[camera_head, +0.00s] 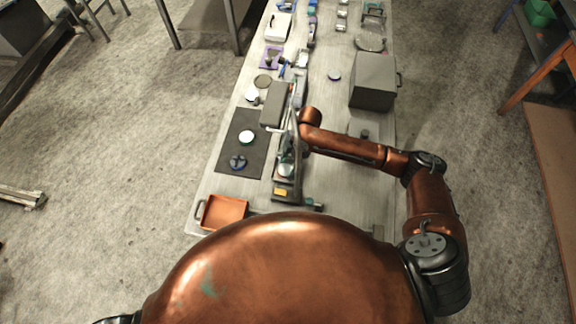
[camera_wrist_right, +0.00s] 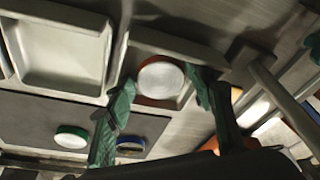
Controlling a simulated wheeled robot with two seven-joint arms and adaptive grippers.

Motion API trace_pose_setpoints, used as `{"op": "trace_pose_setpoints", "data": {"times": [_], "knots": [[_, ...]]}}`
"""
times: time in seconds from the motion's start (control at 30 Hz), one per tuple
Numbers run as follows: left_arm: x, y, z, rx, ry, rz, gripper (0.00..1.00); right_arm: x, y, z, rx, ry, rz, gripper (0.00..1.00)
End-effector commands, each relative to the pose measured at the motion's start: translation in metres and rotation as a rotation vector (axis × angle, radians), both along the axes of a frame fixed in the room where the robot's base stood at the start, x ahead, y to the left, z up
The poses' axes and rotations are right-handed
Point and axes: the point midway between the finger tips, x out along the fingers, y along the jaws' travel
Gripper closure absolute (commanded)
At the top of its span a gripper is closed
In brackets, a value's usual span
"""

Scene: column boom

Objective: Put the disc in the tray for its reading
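My right gripper (camera_wrist_right: 160,92) has two green fingers, spread on either side of a white-topped disc with an orange-red rim (camera_wrist_right: 160,79); narrow gaps show beside the disc. This disc sits in a grey recessed holder, shown in the head view as a pale disc (camera_head: 286,170). My right gripper in the head view (camera_head: 287,157) is small and partly hidden by its wrist. A white disc with a green rim (camera_wrist_right: 71,137) and a blue-rimmed disc (camera_wrist_right: 130,146) lie on the dark mat (camera_head: 232,146). A pale empty tray (camera_wrist_right: 62,55) is at upper left. My left gripper is out of view.
An orange tray (camera_head: 224,212) stands at the table's near left corner. A grey box (camera_head: 374,80) stands at the right, beyond my right forearm. Several small items crowd the far end. The tabletop has free room between the box and the left-hand items.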

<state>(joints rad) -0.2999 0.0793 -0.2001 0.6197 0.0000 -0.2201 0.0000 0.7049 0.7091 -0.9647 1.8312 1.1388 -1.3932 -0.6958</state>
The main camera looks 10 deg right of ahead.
Motion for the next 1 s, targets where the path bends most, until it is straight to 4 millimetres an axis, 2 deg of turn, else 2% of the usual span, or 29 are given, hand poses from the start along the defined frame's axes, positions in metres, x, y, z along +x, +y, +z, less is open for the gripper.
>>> {"op": "trace_pose_setpoints", "data": {"times": [0.13, 0.27, 0.5, 0.7, 1.0], "knots": [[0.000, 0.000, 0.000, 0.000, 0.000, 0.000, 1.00, 0.000, 0.000, 0.005, 0.000, -0.001, 0.000, 0.51], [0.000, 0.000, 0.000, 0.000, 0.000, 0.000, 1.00, 0.003, -0.006, 0.022, 0.000, -0.004, -0.001, 0.51], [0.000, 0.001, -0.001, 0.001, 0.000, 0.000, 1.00, 0.005, -0.019, 0.071, 0.000, -0.004, 0.000, 0.51], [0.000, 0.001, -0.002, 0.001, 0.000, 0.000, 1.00, 0.006, -0.027, 0.104, 0.001, -0.003, 0.000, 0.51], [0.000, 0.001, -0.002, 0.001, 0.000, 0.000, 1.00, 0.006, -0.031, 0.119, 0.000, 0.000, 0.000, 0.51]]}}
